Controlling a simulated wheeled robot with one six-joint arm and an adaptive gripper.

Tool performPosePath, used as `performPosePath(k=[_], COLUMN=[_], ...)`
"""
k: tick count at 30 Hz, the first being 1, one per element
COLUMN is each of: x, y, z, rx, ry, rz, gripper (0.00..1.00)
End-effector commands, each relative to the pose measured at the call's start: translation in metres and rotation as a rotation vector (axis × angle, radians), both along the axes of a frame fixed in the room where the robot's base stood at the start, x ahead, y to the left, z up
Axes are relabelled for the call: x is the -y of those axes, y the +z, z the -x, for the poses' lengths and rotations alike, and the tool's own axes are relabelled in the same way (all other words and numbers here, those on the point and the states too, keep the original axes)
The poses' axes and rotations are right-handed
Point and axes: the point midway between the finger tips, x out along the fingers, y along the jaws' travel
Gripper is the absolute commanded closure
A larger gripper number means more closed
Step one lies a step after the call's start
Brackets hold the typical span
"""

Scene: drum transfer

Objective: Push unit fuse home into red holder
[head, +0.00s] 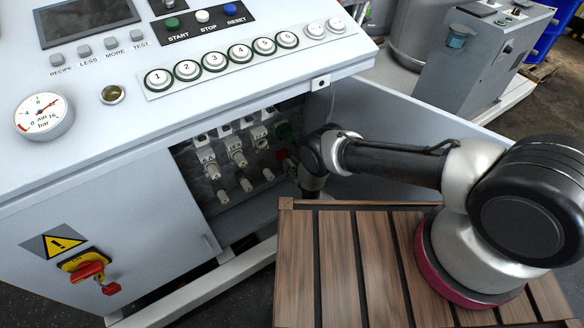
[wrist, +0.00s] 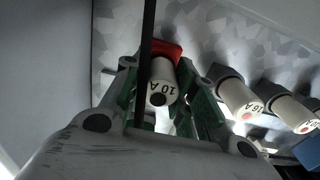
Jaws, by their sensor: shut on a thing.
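A dark vertical bar crosses the view just left of the fuse.
Other fuses sit in grey holders to the right, one marked 16 A (wrist: 240,100). A blue part (wrist: 309,150) is at the right edge. The open cabinet door (head: 395,130) stands behind my arm. A slatted wooden platform (head: 340,270) lies below it.

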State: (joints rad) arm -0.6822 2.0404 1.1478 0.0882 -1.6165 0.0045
Motion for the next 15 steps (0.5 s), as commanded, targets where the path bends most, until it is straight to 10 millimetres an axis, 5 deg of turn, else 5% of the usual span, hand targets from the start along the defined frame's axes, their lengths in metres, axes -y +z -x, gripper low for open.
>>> performPosePath(k=[8, 9, 12, 15], x=[-0.0032, -0.0032, -0.0032, -0.0031], y=[0.0004, 0.0003, 0.0003, 0.0002], z=[-0.0049, -0.0049, -0.0047, -0.0046], rx=[0.001, 0.001, 0.001, 0.001], ry=[0.0, 0.0, 0.0, 0.0], rz=[-0.001, -0.001, -0.001, -0.001], gripper=[1.0, 0.67, 0.49, 0.48])
